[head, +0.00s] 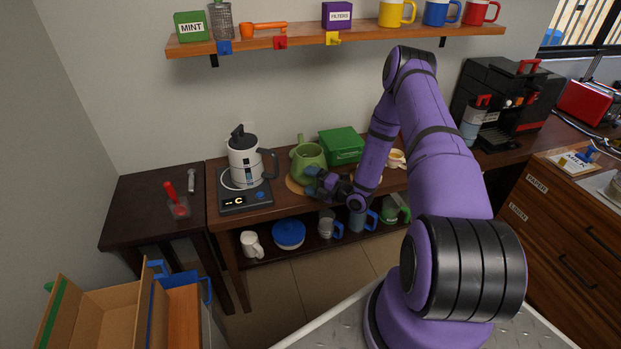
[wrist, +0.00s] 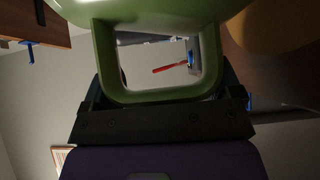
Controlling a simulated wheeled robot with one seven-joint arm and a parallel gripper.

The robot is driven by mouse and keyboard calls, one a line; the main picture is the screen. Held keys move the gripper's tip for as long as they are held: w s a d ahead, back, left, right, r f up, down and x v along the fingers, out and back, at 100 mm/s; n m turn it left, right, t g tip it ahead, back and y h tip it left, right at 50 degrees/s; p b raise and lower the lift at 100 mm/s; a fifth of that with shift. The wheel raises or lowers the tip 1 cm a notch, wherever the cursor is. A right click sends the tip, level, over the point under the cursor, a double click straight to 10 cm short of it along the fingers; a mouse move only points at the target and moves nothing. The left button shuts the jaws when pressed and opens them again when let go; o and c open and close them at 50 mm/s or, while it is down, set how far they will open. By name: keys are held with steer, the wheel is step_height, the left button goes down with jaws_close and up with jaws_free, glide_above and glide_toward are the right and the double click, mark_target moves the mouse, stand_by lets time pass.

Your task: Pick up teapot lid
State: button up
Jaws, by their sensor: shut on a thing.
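A green teapot (head: 308,158) stands on a round tan mat (head: 292,185) on the wooden counter in the head view. In the wrist view its green body fills the top, with a squared green handle (wrist: 160,97) below it. My gripper (head: 314,182) is low at the teapot's near side. In the wrist view my gripper (wrist: 165,108) is shut on the handle, with a dark finger at each side. I cannot make out a separate teapot lid in either view.
A white kettle (head: 245,162) on a black base stands to the left. A green box (head: 342,146) is behind the teapot, and a small cup (head: 396,158) is to the right. Several mugs and a blue bowl (head: 289,233) sit on the shelf below.

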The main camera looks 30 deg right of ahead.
steer(key=shift+r, duration=0.85)
steer(key=s+a+r, duration=0.2)
steer(key=s, duration=0.5)
steer(key=s+a+r, duration=0.1)
steer(key=s+a, duration=0.1)
steer(key=s, duration=0.6)
steer(key=shift+w+d+f, duration=0.7)
steer(key=shift+w+f, duration=0.05)
steer(key=shift+w, duration=1.95)
steer(key=shift+w+d+f, duration=0.75)
steer(key=shift+w+f, duration=0.05)
steer(key=shift+w, duration=1.9)
steer(key=shift+w+d+f, duration=0.7)
steer(key=shift+w+f, duration=0.05)
steer(key=shift+w, duration=1.95)
steer(key=shift+f, duration=0.1)
steer(key=o, duration=1.6)
